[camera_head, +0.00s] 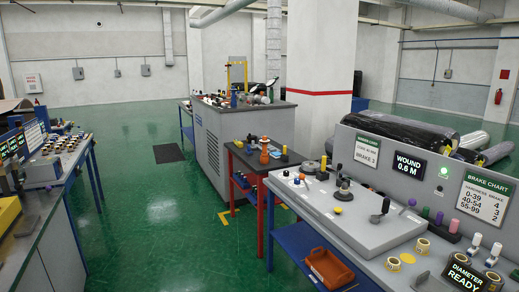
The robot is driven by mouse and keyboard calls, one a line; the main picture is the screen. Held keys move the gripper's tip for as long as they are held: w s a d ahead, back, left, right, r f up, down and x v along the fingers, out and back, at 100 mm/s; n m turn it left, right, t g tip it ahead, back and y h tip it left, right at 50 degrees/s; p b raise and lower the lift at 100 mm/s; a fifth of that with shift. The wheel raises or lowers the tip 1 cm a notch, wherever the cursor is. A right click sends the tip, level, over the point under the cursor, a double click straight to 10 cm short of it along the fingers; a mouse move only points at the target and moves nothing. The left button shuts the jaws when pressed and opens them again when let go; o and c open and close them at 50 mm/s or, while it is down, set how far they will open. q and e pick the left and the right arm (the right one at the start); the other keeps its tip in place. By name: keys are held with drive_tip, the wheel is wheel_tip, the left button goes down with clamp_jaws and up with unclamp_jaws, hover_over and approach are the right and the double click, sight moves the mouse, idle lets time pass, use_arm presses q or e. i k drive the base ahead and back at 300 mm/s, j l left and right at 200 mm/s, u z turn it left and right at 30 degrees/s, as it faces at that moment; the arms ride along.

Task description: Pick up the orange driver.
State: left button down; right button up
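No orange driver can be made out for certain. A small upright orange object (264,152) stands on the dark-topped small table (283,162) in the middle; it is too small to tell whether it is a driver. Several small items stand close around it. Many tiny tools and parts crowd the top of the grey cabinet (228,151) behind, too small to name. Neither of my grippers shows in this view.
At the right is a grey console (365,231) with knobs, yellow rings and signs. An orange bin (328,268) sits on the low blue shelf (300,244) below it. A left bench (48,222) holds another panel. The green floor (150,220) between is clear.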

sight(264, 154)
drive_tip(key=i+u, duration=0.35)
drive_tip(key=i, duration=3.1)
drive_tip(key=i+z, duration=0.1)
drive_tip(key=i, duration=0.45)
drive_tip(key=i+j, duration=0.2)
drive_tip(key=i, duration=0.4)
drive_tip(key=i+j+z, duration=0.15)
drive_tip(key=i, duration=0.4)
